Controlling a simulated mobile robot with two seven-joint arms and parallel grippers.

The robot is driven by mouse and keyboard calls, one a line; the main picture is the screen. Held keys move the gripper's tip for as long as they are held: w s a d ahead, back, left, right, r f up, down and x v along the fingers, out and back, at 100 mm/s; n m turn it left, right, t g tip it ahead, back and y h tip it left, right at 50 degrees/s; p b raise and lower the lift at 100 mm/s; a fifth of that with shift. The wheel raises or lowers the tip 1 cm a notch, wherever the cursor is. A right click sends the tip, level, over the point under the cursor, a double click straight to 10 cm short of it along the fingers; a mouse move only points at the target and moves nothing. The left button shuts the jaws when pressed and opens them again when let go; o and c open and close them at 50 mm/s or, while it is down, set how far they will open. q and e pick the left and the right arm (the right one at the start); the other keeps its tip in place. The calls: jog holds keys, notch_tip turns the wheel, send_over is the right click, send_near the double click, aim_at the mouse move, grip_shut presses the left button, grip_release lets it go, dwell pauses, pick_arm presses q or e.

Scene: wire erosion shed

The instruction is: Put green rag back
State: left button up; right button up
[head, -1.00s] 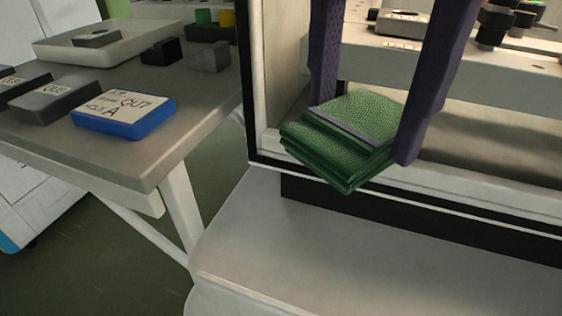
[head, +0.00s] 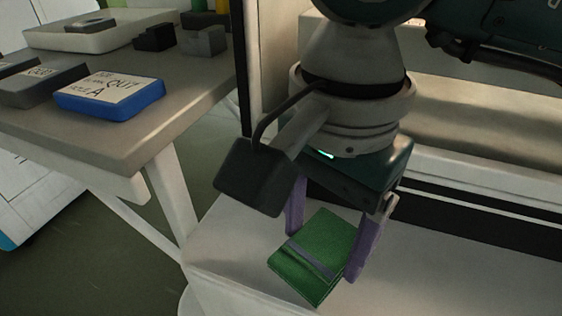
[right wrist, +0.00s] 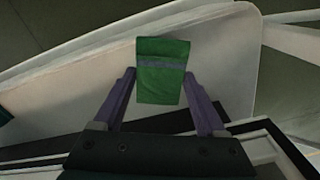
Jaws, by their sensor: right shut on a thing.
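The green rag (head: 312,258) is a folded square pad with a grey stripe across it. My right gripper (head: 322,250) is shut on it, with a purple finger at each side. The rag is over the pale ledge (head: 225,250) in front of the machine; I cannot tell whether it touches the ledge. In the right wrist view the rag (right wrist: 163,70) sits between the fingertips of the right gripper (right wrist: 160,82), with the pale ledge (right wrist: 75,85) behind it. My left gripper is not in view.
A grey table (head: 190,85) at the left holds a blue labelled block (head: 110,98), dark blocks and a white tray (head: 45,38). The machine's dark-edged frame (head: 241,60) stands behind my right arm. The ledge around the rag looks clear.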

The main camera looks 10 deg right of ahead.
aim_at(323, 244)
notch_tip(323, 244, down, 3)
jog(key=shift+f, duration=0.1)
jog(key=shift+f+b, duration=0.2)
jog(key=shift+b, duration=0.3)
jog(key=o, duration=1.1)
jog(key=shift+r, duration=0.1)
jog(key=shift+o, duration=0.2)
jog(key=shift+r+p, duration=0.3)
jog(key=shift+p, duration=0.1)
notch_tip(323, 244, up, 12)
jog(key=p, duration=0.1)
jog(key=shift+p, duration=0.3)
jog(key=shift+f, duration=0.1)
